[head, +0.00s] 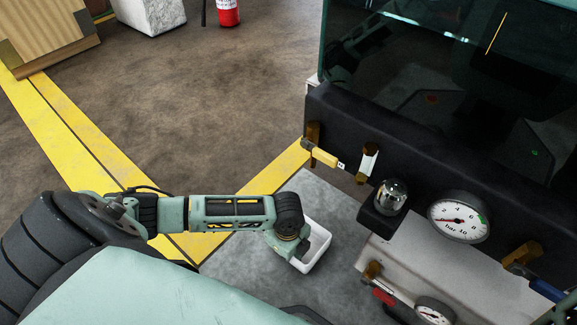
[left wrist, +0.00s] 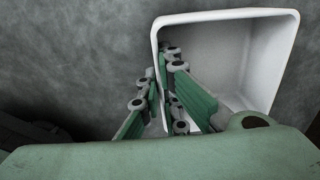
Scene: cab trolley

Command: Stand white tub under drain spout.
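The white tub (head: 318,243) is near the floor on the grey plate, partly hidden by my left wrist. It also shows in the left wrist view (left wrist: 262,60), its open mouth facing the camera. My left gripper (left wrist: 165,72) is at the tub's left wall, one finger outside and one inside, and looks closed on that wall. I cannot tell whether the tub touches the floor. Which one is the drain spout is unclear. My right gripper is out of view.
Gauges (head: 459,217) and a chrome dome (head: 391,196) stand out from the dark panel (head: 420,160) on the right. Yellow floor stripes (head: 65,130) cross the brown floor. A wooden crate (head: 45,30) and a red cylinder (head: 228,14) are far back. The middle floor is clear.

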